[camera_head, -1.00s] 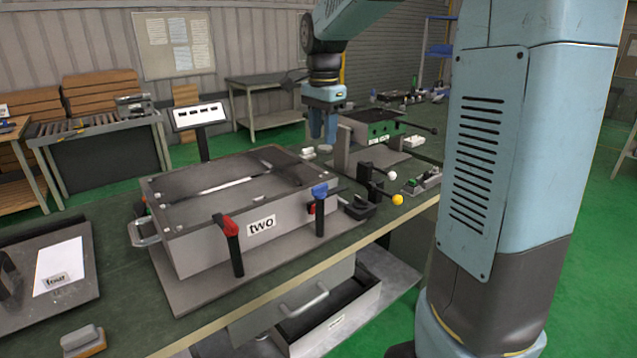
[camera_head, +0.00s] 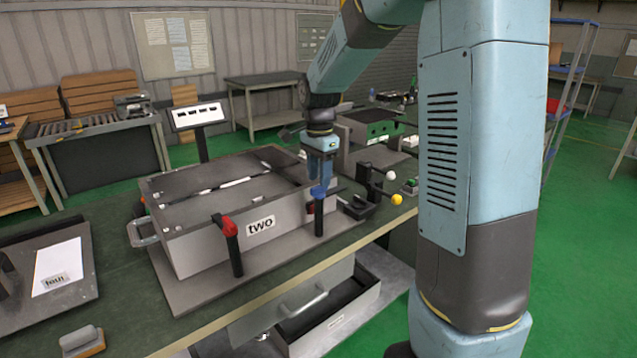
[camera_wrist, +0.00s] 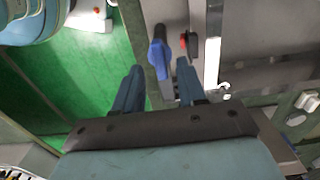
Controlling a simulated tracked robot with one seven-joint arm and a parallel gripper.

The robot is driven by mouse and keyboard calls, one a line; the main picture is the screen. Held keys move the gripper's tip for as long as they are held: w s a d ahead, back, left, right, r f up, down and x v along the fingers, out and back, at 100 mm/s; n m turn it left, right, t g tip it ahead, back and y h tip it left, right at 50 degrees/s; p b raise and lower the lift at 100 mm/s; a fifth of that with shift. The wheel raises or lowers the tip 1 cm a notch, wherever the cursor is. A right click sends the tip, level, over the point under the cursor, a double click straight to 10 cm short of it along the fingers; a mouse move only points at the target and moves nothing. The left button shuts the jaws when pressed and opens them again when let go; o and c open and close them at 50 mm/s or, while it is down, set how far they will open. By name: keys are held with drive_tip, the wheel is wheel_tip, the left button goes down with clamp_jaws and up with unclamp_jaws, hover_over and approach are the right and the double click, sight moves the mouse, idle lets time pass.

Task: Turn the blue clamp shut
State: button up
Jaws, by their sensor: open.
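The blue clamp (camera_head: 318,192) has a blue head on an upright black handle at the front right of the grey box (camera_head: 200,240) labelled "two". My gripper (camera_head: 323,172) is open, pointing down just above and behind the blue clamp. In the wrist view, the blue clamp (camera_wrist: 158,58) lies ahead of the space between my two open fingers (camera_wrist: 158,85), closer to the right one. No contact with it can be made out. A red clamp (camera_head: 228,228) stands on the box's front side, to the left.
Right of the box are a black lever with a yellow knob (camera_head: 396,199) and one with a white knob (camera_head: 391,176). An open drawer (camera_head: 335,320) is below the bench. A display stand (camera_head: 200,118) rises behind the box.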

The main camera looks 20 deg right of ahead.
drive_tip(key=shift+f, duration=1.3)
clamp_jaws()
